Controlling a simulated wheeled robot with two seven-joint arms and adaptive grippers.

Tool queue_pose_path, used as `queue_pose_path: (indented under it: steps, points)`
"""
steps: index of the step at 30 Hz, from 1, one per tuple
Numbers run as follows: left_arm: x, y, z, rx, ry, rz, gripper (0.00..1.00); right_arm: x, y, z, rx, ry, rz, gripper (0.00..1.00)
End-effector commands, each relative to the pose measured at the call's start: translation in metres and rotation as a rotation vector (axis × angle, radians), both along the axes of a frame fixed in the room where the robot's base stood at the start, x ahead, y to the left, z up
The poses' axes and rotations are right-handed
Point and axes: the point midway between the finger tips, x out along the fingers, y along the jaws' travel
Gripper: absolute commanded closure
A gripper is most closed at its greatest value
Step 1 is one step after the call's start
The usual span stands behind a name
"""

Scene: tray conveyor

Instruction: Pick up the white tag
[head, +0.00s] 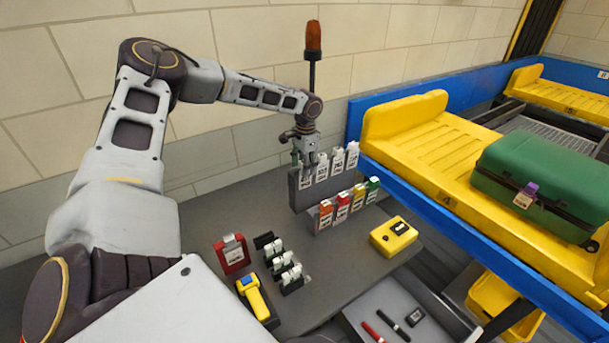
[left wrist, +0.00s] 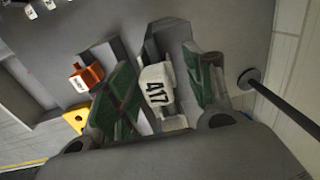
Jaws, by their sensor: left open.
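Several white tags stand in the upper row of a dark grey rack (head: 305,197) at the back of the table. The leftmost white tag (head: 306,182) is directly below my left gripper (head: 308,157). In the left wrist view a white tag marked 417 (left wrist: 156,86) sits between the two green-padded fingers of my left gripper (left wrist: 163,90). The fingers are open, one on each side of it, with the left finger close to the tag. The tag's lower part is hidden. The other white tags (head: 338,160) stand to the right. My right gripper is not in view.
Coloured tags (head: 342,205) hang in a lower row. A yellow box (head: 394,236), a red tag holder (head: 232,254) and a yellow handheld device (head: 254,297) lie on the table. A dark pole with an orange lamp (head: 313,38) rises behind the gripper. A yellow tray (head: 430,150) carries a green suitcase (head: 545,170).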

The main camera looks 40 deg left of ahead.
Motion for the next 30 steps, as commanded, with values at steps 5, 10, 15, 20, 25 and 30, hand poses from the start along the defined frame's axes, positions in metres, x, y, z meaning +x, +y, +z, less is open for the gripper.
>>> queue_pose_path:
  steps: [5, 10, 15, 20, 25, 30]
  points:
    - [0.0001, 0.0011, -0.0096, 0.001, 0.000, 0.001, 0.47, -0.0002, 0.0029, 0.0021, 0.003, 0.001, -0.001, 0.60]
    - [0.0001, 0.0012, -0.0113, 0.001, 0.000, 0.001, 0.47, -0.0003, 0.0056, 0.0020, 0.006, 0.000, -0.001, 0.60]
    - [0.0000, 0.0011, -0.0113, 0.001, 0.000, 0.000, 0.47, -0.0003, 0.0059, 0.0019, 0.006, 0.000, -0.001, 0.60]
    - [0.0000, 0.0011, -0.0112, 0.001, 0.000, 0.000, 0.47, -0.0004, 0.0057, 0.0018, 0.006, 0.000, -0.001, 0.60]
    - [0.0001, 0.0011, -0.0112, 0.001, 0.000, 0.000, 0.68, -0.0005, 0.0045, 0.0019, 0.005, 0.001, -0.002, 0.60]
    - [0.0001, 0.0011, -0.0111, 0.001, 0.000, 0.000, 0.90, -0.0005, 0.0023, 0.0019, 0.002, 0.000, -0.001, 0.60]
